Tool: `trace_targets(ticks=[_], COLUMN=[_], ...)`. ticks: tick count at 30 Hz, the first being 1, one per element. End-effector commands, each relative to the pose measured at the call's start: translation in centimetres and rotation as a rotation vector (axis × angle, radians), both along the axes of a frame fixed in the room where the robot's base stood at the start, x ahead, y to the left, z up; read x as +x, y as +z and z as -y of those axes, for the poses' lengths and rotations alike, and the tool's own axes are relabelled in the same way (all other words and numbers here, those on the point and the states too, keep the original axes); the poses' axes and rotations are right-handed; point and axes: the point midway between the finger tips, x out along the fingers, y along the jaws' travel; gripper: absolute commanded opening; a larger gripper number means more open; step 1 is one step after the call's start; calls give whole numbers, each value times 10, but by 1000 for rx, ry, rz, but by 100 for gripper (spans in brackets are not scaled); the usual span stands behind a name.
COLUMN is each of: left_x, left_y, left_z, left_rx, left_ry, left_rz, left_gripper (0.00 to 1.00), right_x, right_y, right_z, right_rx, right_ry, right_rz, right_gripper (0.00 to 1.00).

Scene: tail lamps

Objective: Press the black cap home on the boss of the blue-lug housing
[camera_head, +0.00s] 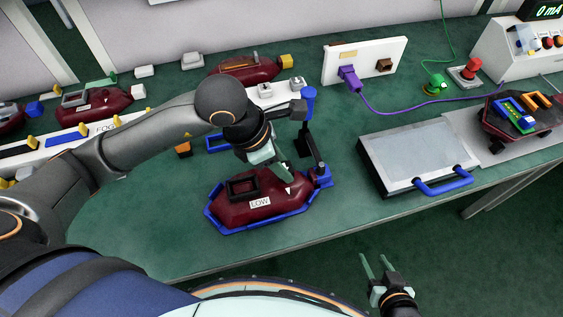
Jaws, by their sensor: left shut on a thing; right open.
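A dark red housing labelled LOW (260,209) sits in a blue cradle (228,231) near the front of the bench. A raised black rectangular frame stands on its left part, and blue shows at its right end, where lug and cradle are hard to tell apart. My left gripper (279,170) points down over the housing's upper right part, close to its surface. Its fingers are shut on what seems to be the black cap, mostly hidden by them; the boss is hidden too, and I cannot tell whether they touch. My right gripper (377,265) is open and empty off the bench's front edge.
A blue post with a black arm (308,120) stands just behind the cradle. A grey flat case with a blue handle (420,157) lies to the right. Other red housings (240,68) stand behind. A purple cable (400,110) crosses the back right.

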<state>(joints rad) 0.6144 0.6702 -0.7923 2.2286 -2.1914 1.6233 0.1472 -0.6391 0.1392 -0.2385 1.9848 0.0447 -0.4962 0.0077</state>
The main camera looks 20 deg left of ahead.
Motion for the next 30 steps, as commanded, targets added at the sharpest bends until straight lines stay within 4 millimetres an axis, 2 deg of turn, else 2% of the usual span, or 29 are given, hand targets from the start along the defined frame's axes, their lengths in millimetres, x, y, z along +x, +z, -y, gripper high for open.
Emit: trace_targets(ticks=[30], left_x=[0], left_y=[-2], left_z=[0], left_rx=[1], left_ry=[0], left_rz=[-1], left_gripper=[0], right_x=[0], right_y=[-8], right_z=[1], right_rx=[-2], right_ry=[-1], right_rz=[-3], right_gripper=[50])
